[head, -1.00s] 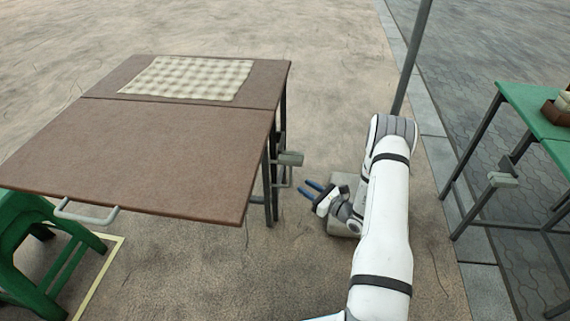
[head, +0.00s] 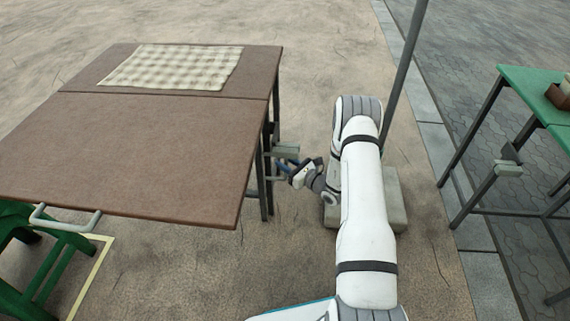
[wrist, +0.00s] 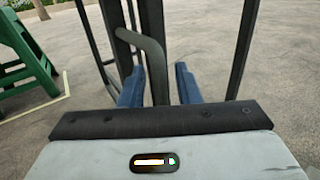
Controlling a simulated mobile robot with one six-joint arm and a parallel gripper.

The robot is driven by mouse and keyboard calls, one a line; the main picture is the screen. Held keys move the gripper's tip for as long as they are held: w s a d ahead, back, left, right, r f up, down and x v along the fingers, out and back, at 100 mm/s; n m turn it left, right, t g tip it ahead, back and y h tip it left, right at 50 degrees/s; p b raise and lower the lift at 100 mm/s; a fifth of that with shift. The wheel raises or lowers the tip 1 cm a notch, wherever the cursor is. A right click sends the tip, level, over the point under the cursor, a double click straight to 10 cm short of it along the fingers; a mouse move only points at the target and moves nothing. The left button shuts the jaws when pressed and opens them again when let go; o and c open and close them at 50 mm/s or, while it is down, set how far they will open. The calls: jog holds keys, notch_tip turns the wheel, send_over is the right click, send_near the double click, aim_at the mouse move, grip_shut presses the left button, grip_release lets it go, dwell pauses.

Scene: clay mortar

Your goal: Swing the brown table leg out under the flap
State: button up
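The brown table (head: 130,140) has a front flap with a light grey pull handle (head: 65,219) on its front edge. Its dark legs (head: 267,178) show under the right side. A grey bar handle (wrist: 156,66) stands at a dark leg (wrist: 122,40) in the wrist view. My gripper (head: 282,163) is at the table's right side, below the top. In the wrist view its blue fingers (wrist: 160,86) are apart, one on each side of the bar handle. No contact with the bar shows.
A checked cloth (head: 170,68) lies on the table's rear part. A green stool (head: 45,262) is at the left under the flap. A pole on a block (head: 393,200) stands right of my arm. A green table (head: 530,95) is further right. Open paving lies in front.

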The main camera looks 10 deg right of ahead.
grip_shut()
jog(key=shift+s, duration=0.1)
dwell(0.5)
